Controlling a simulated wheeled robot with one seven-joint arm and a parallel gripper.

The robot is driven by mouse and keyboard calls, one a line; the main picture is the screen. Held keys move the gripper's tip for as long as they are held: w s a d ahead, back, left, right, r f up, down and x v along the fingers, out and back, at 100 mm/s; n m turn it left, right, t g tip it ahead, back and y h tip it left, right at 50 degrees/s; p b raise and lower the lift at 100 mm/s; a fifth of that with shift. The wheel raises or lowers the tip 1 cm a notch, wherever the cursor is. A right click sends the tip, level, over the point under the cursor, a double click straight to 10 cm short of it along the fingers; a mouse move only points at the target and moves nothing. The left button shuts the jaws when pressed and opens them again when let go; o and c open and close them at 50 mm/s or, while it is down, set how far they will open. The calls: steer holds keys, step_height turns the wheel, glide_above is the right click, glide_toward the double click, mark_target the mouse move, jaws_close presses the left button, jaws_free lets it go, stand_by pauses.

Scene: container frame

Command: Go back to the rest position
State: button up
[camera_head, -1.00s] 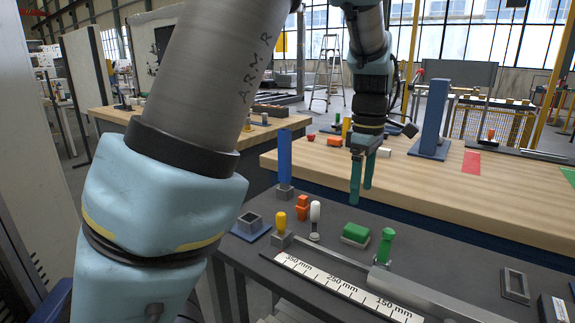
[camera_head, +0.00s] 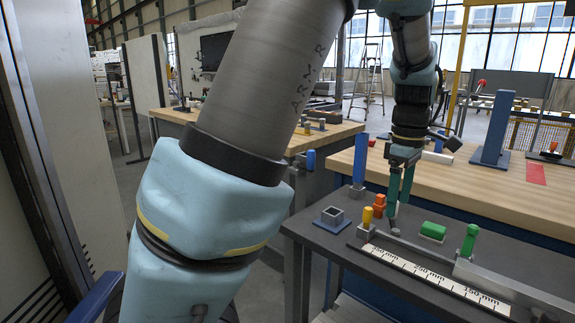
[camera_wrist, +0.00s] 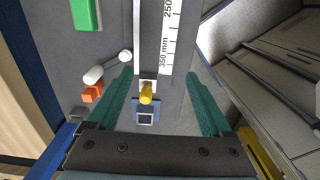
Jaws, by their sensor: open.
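My gripper (camera_head: 400,178) hangs from my arm over the grey worktop, its two green fingers apart with nothing between them. In the wrist view my gripper (camera_wrist: 163,108) also shows both fingers spread, with a yellow peg (camera_wrist: 147,93) and a square grey socket on a blue base (camera_wrist: 146,108) below, seen between them. In the head view the yellow peg (camera_head: 367,216) and an orange piece (camera_head: 379,205) stand just left of the fingers. A white-and-grey piece (camera_head: 394,229) is partly hidden behind the fingertips.
A blue post (camera_head: 360,160) stands close left of my gripper. A green block (camera_head: 433,230), a green peg (camera_head: 469,240) and a ruler strip (camera_head: 430,277) lie to the right. A wooden bench (camera_head: 480,185) with a taller blue post (camera_head: 495,130) is behind.

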steer(key=w+a+f+m, duration=0.1)
steer(key=a+f+m, duration=0.15)
steer(key=a, duration=0.65)
steer(key=w+a+f+m, duration=0.1)
steer(key=a+f+m, duration=0.15)
steer(key=a, duration=0.75)
steer(key=s+a+f+m+t, duration=0.1)
steer(key=s+a+m, duration=0.4)
steer(key=a, duration=0.6)
steer(key=shift+s+f+m+t, duration=0.3)
steer(key=shift+s+f, duration=0.1)
